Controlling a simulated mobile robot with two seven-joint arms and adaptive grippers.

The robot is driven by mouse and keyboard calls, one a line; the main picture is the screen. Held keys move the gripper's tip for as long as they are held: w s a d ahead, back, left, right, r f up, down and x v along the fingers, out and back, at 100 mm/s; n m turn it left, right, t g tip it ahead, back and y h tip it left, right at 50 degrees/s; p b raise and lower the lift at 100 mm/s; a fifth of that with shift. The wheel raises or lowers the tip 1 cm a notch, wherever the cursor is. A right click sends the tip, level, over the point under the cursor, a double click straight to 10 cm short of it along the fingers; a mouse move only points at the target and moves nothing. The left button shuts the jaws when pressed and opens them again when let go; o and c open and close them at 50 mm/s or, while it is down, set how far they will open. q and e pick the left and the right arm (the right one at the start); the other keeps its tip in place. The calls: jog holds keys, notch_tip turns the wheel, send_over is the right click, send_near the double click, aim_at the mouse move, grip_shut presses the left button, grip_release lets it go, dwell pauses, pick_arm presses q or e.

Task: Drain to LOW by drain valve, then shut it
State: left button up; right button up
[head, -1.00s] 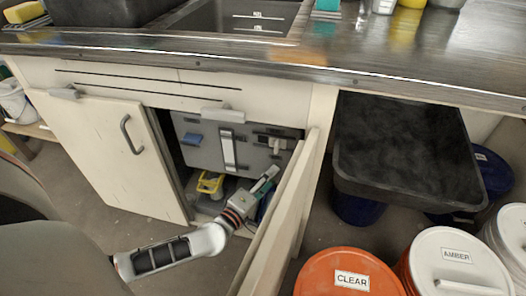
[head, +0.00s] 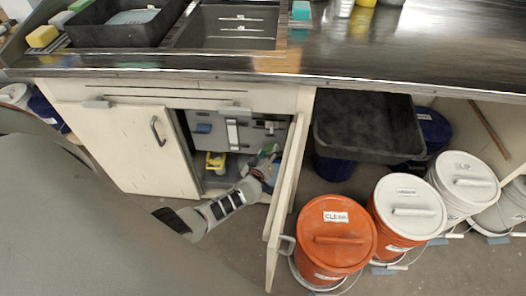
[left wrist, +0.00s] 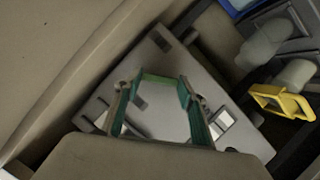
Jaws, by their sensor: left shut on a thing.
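The open cabinet door (head: 287,200) stands close right of my left arm. Lidded buckets, including an orange one (head: 337,240) and white-lidded ones (head: 409,208), crowd the floor at right. A black tray (head: 368,125) is under the counter.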

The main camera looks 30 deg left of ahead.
pick_arm(q)
jog(key=shift+w+d+r+m+g+y+p, duration=0.15)
jog(key=shift+d+r+m+g+y+p, duration=0.15)
jog(key=shift+m+y+p, duration=0.35)
jog(key=shift+f+m+g+y, duration=0.2)
jog(key=shift+m+g+y, duration=0.2)
jog(key=shift+m, duration=0.85)
jog(key=shift+m+y, duration=0.35)
jog(key=shift+m, duration=0.05)
jog(key=shift+r, duration=0.1)
jog(key=o, duration=1.1)
